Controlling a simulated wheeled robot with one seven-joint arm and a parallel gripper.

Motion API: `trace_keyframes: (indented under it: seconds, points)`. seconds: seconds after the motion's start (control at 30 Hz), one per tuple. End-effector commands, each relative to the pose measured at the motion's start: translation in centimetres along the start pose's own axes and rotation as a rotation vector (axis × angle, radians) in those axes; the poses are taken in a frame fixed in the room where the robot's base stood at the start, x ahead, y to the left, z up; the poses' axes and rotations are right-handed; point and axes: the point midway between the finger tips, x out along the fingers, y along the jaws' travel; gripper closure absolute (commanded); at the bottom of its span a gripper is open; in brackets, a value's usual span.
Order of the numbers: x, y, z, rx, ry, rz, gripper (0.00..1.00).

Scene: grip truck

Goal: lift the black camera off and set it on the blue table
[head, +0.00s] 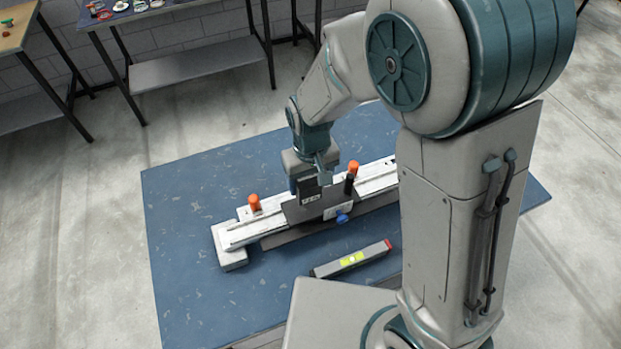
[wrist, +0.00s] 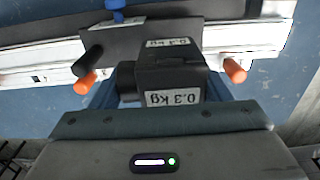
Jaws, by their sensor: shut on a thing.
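The black camera (head: 308,188) is a small dark block with a white label. In the wrist view the camera (wrist: 172,72) shows "0,3 kg" labels and a short round lens part on its left. My gripper (head: 311,172) reaches down from above and is shut on the camera; its fingertips are largely hidden. The camera is at the dark carriage plate (head: 298,213) of a white rail (head: 375,185); I cannot tell whether it touches the plate. The rail lies on the blue table (head: 190,260).
Two orange knobs (head: 254,203) stand up by the rail, with a black post (head: 349,184) and a blue knob (head: 342,218) near the carriage. A spirit level (head: 352,259) lies in front. The table's left part is clear. A side bench (head: 165,12) stands behind.

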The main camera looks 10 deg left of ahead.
Motion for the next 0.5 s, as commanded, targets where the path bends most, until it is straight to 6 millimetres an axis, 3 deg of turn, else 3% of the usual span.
trace_keyframes:
  seconds: [0.5]
  points:
    - [-1.00, -0.01, -0.06, -0.001, 0.002, 0.000, 0.52]
